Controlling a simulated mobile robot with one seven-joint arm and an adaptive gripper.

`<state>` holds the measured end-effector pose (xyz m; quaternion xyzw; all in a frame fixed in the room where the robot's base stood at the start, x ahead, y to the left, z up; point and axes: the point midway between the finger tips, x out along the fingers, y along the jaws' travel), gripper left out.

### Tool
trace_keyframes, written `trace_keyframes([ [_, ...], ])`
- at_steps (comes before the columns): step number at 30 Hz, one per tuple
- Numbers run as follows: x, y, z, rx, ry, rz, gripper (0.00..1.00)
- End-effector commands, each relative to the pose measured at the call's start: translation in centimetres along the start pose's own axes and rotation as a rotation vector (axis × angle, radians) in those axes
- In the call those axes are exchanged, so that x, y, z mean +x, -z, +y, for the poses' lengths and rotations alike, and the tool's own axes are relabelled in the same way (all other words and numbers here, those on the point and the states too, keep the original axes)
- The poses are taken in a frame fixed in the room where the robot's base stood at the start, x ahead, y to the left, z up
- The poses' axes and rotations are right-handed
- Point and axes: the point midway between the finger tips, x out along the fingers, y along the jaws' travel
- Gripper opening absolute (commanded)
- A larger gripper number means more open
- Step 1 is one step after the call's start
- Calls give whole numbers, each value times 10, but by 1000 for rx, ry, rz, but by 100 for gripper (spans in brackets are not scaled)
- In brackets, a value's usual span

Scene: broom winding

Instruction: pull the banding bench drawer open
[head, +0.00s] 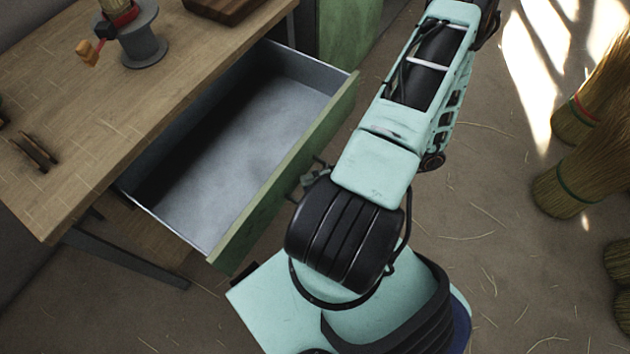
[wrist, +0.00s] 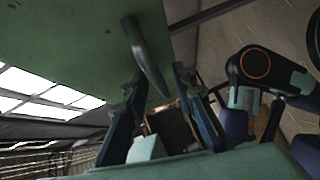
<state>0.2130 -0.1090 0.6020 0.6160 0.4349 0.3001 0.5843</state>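The banding bench drawer (head: 235,150) stands well open from the wooden bench (head: 115,100) in the head view. Its grey inside looks empty. Its green front (head: 290,180) also fills the upper left of the wrist view (wrist: 60,40). A dark curved handle (wrist: 146,55) is on that front. My gripper (wrist: 158,76) is open, its two fingers apart, with the handle's lower end between or just beyond the tips. I cannot tell whether they touch it. In the head view my gripper (head: 312,174) is at the drawer front, partly hidden by my arm.
A grey winding stand (head: 143,48) with an orange-handled crank and a wooden tray (head: 220,8) are on the bench. Several straw brooms (head: 570,180) stand at the right. The floor between them and my arm is clear except for loose straw.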

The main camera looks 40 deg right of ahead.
Motion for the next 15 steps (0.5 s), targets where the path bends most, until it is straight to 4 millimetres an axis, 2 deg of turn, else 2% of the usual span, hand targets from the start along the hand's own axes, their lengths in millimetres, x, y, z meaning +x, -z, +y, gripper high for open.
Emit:
trace_keyframes([
  [4, -3, 0, 0, 0, 1, 0, 25],
  [7, -14, 0, -1, -1, 2, -1, 25],
  [15, -71, 0, -1, -1, 3, -1, 25],
])
